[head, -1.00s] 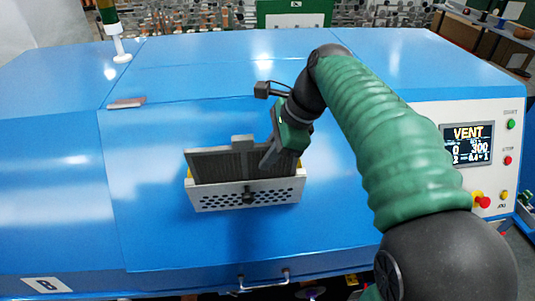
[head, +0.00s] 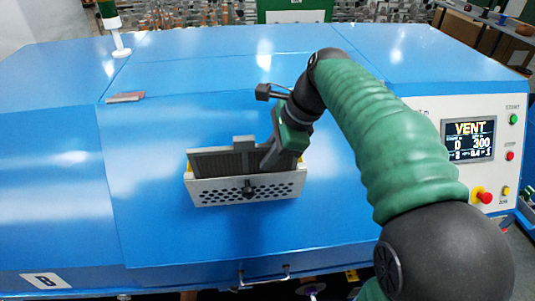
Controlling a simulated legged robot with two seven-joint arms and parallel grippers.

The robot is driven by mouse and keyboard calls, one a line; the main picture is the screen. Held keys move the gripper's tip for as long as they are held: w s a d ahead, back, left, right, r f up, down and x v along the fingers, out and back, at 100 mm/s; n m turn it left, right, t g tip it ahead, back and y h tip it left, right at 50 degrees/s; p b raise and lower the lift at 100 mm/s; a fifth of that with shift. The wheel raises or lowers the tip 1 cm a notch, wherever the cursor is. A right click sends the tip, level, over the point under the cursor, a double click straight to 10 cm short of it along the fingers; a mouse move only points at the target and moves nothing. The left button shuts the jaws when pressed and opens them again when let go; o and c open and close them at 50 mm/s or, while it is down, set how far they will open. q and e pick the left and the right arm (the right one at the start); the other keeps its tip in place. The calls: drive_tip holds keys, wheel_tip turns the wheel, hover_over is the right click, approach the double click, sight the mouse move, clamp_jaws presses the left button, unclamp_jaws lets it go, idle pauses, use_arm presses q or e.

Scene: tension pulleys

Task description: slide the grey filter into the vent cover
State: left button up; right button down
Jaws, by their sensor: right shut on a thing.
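The grey filter (head: 225,162) is a dark ribbed panel with a tab on its top edge. It stands upright behind the perforated front of the vent cover (head: 217,193), its lower part hidden by that front. The vent cover is a light grey metal piece with rows of holes and a dark knob, on the sloped blue machine face. My right gripper (head: 268,163) is at the filter's right end, shut on it; the fingertips partly cover the filter there. My left gripper is not in view.
The blue machine top (head: 240,80) is mostly clear. A signal light post (head: 118,40) stands at the back left. A control panel (head: 470,145) with a VENT screen and buttons is at the right.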

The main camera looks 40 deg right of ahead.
drive_tip(key=shift+w+f, duration=0.15)
drive_tip(key=shift+f, duration=0.35)
drive_tip(key=shift+d, duration=0.1)
idle(0.3)
drive_tip(key=shift+f, duration=0.1)
drive_tip(key=shift+w+f, duration=0.1)
drive_tip(key=shift+f, duration=0.4)
drive_tip(key=shift+r, duration=0.1)
drive_tip(key=shift+r+p, duration=0.3)
